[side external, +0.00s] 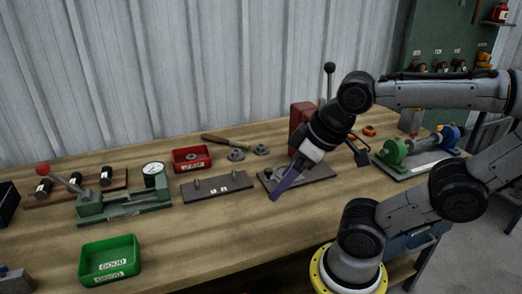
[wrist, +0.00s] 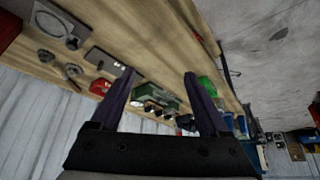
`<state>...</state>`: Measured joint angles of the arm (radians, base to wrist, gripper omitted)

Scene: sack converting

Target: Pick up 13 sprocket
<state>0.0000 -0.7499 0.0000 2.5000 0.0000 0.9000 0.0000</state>
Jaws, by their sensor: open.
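Two small grey toothed parts that look like sprockets lie on the wooden bench in the side view, a left one (side external: 236,154) and a right one (side external: 262,149). Both also show at the left of the wrist view, one (wrist: 46,56) and the other (wrist: 73,70). No number is readable, so I cannot tell which is the 13 sprocket. Another dark round part (side external: 190,156) lies in the red bin. My gripper (side external: 282,187), with purple fingers, points down-left in front of the right-hand flat plate (side external: 318,173). In the wrist view my gripper (wrist: 160,78) is open and empty.
A red bin (side external: 206,164), a plate with two pins (side external: 190,193), a green dial fixture (side external: 112,209) and a green bin marked GOOD (side external: 88,277) stand left. A mallet (side external: 222,142) lies behind the sprockets. A red press (side external: 300,113) stands behind my gripper. The bench front centre is clear.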

